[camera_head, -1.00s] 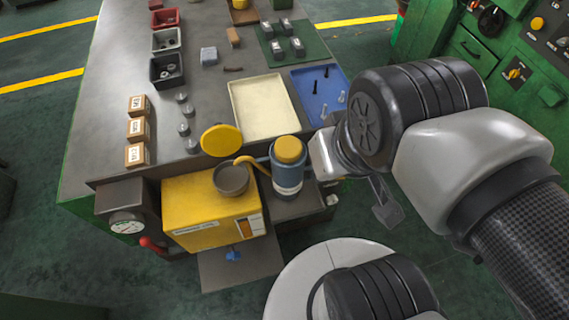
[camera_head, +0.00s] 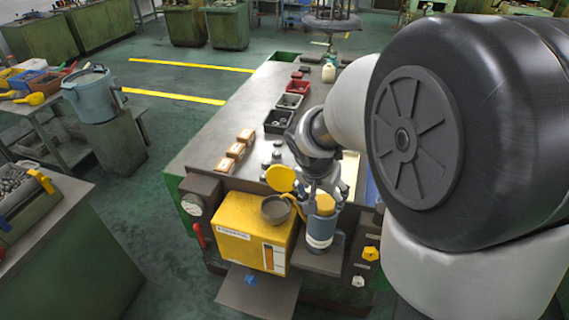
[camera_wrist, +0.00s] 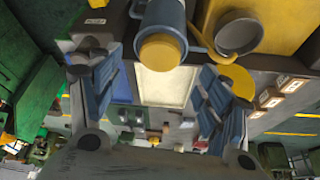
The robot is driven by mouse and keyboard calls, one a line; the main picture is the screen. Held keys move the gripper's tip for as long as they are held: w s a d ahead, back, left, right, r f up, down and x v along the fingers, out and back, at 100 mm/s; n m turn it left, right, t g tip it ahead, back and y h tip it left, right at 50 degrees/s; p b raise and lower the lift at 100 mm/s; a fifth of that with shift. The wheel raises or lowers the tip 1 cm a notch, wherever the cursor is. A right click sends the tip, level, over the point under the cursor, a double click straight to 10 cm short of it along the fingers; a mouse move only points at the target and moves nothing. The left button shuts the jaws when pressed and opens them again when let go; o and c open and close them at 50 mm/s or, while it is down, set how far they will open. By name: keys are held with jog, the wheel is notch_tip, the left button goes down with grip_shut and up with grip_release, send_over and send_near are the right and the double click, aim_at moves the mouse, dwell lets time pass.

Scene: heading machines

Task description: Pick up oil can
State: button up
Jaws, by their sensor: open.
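The oil can (camera_head: 320,236) is a blue can with a pale band, a yellow cap and a curved yellow spout. It stands upright at the bench's front, right of the yellow box (camera_head: 240,222). My gripper (camera_head: 322,188) is at the can's top and partly hides it. In the wrist view the can (camera_wrist: 168,14) shows with its yellow cap (camera_wrist: 161,52) between the lines of my two open fingers (camera_wrist: 155,78). Neither finger visibly touches it. I cannot tell how far the can reaches between the fingers.
The yellow box has an open dark filler cup (camera_head: 275,210) beside the can's spout, and a round yellow lid (camera_head: 281,179). A gauge (camera_head: 192,204) and red lever are at its left. My arm fills the right side.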

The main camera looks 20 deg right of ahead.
aim_at(325, 210)
jog(key=shift+o, duration=0.8)
jog(key=b+x, duration=0.3)
jog(key=x, duration=1.2)
jog(key=shift+w+d+f, duration=0.15)
jog(key=shift+w+f, duration=0.15)
jog(key=shift+c, duration=0.3)
jog(key=shift+r, duration=0.1)
jog(key=c, duration=1.6)
jog(key=shift+c, duration=0.5)
jog(key=shift+r, duration=0.1)
